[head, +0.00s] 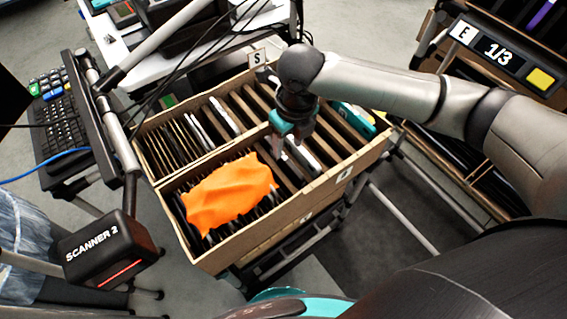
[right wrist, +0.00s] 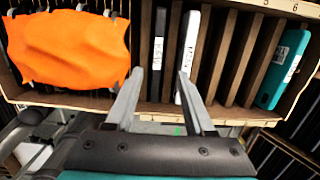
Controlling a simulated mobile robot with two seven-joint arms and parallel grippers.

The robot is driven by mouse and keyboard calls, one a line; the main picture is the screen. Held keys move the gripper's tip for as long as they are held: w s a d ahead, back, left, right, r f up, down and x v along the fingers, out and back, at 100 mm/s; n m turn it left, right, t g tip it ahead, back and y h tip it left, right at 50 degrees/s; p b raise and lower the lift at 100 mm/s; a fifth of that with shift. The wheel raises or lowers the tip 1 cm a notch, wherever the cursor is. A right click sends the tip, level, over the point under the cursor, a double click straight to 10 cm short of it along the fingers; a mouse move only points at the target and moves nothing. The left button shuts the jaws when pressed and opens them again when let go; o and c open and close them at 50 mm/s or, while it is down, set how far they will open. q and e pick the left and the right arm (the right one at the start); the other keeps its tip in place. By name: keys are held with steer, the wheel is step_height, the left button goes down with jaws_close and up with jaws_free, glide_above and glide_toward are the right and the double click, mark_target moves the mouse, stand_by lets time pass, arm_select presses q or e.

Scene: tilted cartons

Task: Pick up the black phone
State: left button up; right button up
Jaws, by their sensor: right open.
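My right gripper (head: 290,142) is over the right part of a tilted cardboard carton (head: 262,232) with slots. In the right wrist view the gripper (right wrist: 160,74) is open, with nothing held between its fingers. A thin black phone-like item (right wrist: 158,48) with a white label stands on edge in a slot, in line with the gap between the fingers. A white-edged device (right wrist: 190,50) stands just right of it, behind the right fingertip. I cannot tell whether the fingers touch either one. My left gripper is not in view.
An orange cloth (head: 228,192) covers several slots at the carton's left; it also shows in the wrist view (right wrist: 68,48). A teal device (right wrist: 283,66) stands at the right end. Wooden dividers separate slots. A scanner (head: 106,250) and keyboard (head: 58,122) are at left.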

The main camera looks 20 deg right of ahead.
mark_target(284, 156)
steer(key=f, duration=0.3)
steer(key=f+b, duration=0.1)
steer(key=f, duration=0.1)
steer(key=shift+w+a, duration=0.35)
jaws_close()
